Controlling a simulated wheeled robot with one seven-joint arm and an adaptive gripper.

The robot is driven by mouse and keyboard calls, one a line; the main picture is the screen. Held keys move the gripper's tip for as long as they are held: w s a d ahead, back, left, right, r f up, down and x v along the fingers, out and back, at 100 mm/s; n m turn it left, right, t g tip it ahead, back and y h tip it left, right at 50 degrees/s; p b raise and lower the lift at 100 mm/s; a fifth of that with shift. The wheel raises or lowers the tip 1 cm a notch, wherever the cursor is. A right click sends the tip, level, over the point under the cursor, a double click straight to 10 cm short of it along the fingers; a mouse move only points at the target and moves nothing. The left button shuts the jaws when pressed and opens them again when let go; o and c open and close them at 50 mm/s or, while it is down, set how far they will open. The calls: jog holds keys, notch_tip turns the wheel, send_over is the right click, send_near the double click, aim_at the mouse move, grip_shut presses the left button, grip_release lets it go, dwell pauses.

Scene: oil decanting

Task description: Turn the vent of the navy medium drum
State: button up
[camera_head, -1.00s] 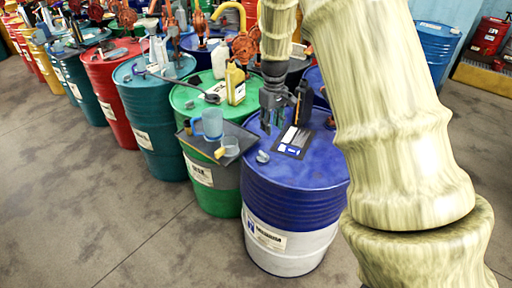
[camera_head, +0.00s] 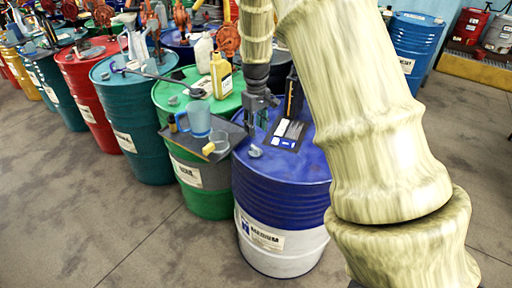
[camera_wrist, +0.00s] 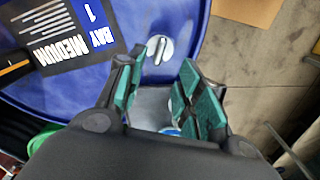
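The navy medium drum (camera_head: 282,185) has a blue top and upper wall, a white lower band and a "MEDIUM" label. Its vent (camera_head: 255,151) is a small grey knob near the front left of the lid. In the wrist view the vent (camera_wrist: 160,48) is a round silver cap with a raised bar, just beyond the fingertips. My gripper (camera_head: 258,125) points down over the lid, behind the vent in the head view. In the wrist view my gripper (camera_wrist: 161,78) is open, with a gap between its teal-padded fingers. It is apart from the vent and holds nothing visible.
A black "BAY 1 MEDIUM" card (camera_wrist: 65,35) lies on the lid near the vent. Floor in front is clear.

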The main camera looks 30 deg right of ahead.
aim_at(256, 148)
notch_tip(256, 148, down, 10)
jog(key=shift+r+p, duration=0.15)
jog(key=shift+p, duration=1.1)
grip_shut()
